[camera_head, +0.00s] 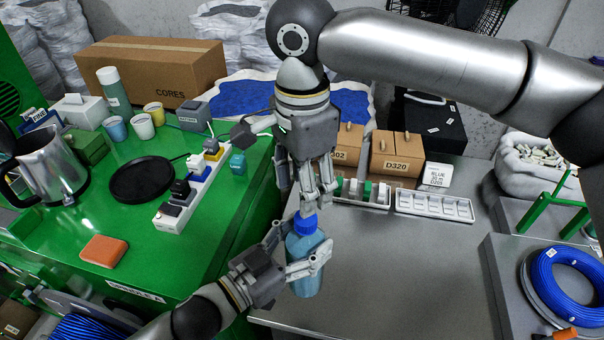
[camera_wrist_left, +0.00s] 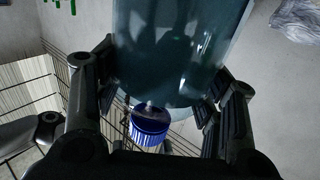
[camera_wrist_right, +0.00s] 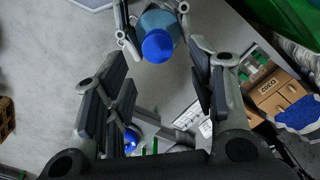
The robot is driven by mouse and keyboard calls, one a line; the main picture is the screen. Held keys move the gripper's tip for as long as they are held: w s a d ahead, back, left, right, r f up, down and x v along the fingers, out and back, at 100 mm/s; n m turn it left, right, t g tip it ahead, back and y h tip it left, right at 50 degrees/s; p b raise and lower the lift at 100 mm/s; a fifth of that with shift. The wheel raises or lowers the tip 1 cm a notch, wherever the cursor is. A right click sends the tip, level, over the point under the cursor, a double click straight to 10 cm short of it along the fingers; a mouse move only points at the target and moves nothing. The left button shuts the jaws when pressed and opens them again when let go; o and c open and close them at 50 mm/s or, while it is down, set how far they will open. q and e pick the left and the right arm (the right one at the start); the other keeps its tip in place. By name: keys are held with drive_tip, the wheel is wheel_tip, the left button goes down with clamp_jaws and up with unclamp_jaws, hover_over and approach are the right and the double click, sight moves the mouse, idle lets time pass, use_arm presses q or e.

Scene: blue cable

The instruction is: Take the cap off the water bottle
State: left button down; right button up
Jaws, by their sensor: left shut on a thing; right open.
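The water bottle (camera_head: 308,248) is translucent blue-teal with a blue cap (camera_head: 304,222) on its top. My left gripper (camera_head: 300,262) is shut around the bottle's body and holds it upright beside the grey table. In the left wrist view the bottle (camera_wrist_left: 180,45) fills the space between the fingers. My right gripper (camera_head: 311,205) points down from above, with its fingertips just over the cap. It is open and empty. In the right wrist view the cap (camera_wrist_right: 157,45) lies ahead, beyond the open fingers (camera_wrist_right: 160,95). I cannot tell whether any fingertip touches it.
The green table (camera_head: 120,230) at left holds a power strip (camera_head: 188,195), a black plate (camera_head: 141,179), an orange block (camera_head: 103,251) and a kettle (camera_head: 48,170). The grey table (camera_head: 400,270) is clear in front. White trays (camera_head: 434,206) and boxes (camera_head: 397,154) stand at its back.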

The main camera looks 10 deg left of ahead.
approach(305, 255)
drive_tip(key=w+f, duration=0.3)
drive_tip(key=w, duration=0.1)
drive_tip(key=shift+a, duration=0.35)
drive_tip(key=shift+c, duration=0.3)
